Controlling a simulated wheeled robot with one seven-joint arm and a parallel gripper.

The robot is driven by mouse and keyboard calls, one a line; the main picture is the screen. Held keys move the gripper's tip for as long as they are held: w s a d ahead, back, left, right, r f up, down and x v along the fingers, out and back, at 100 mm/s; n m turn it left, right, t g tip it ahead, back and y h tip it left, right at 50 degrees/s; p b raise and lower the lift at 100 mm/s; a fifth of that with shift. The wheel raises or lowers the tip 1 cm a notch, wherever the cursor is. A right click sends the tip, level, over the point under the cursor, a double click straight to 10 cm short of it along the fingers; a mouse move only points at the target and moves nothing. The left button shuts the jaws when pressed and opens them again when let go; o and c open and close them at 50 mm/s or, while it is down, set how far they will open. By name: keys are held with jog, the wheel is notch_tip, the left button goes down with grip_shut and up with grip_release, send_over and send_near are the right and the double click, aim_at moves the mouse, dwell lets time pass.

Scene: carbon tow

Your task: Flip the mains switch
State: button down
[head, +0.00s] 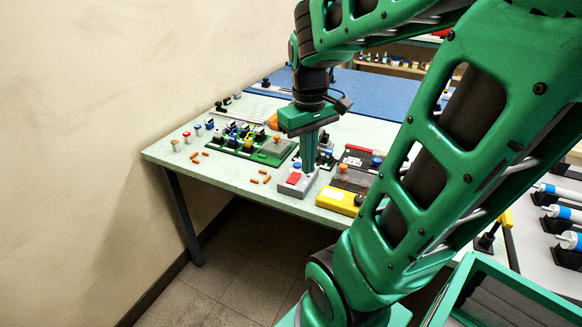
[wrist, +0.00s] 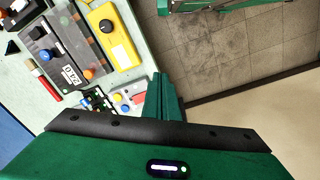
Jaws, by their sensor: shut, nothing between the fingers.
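A small grey box (head: 298,187) with a red rocker (head: 292,180) and a blue button (head: 298,165) sits near the table's front edge; the rocker looks like the mains switch. My gripper (head: 309,170) points down with its fingers shut and empty, right at the box. The fingertips cover part of its right side, and I cannot tell whether they touch it. In the wrist view the shut fingers (wrist: 160,80) stand beside the grey box (wrist: 130,97), which is partly hidden by my gripper body. The rocker's position is too small to read.
A yellow box (head: 338,200) with a black knob stands close to the right. A green board (head: 250,148) with small parts lies left. Orange pieces (head: 261,179) and small capped jars (head: 198,130) lie on the pale table (head: 225,175). A blue mat (head: 375,95) covers the back.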

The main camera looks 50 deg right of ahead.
aim_at(294, 175)
jog(key=w+d+r+n, duration=0.1)
jog(key=w+d+n, duration=0.5)
jog(key=w, duration=0.6)
jog(key=shift+d+r+h, duration=0.15)
jog(key=shift+r+h, duration=0.15)
jog(key=shift+h, duration=0.1)
jog(key=f, duration=0.4)
jog(key=d+f, duration=0.1)
jog(key=f, duration=0.9)
jog(key=shift+w+d, duration=0.2)
jog(key=shift+d, duration=0.15)
jog(key=shift+w+a, duration=0.1)
jog(key=shift+a, duration=0.05)
jog(key=shift+d+f, duration=0.15)
jog(key=shift+d, duration=0.1)
jog(key=shift+s+a, duration=0.15)
jog(key=shift+s, duration=0.05)
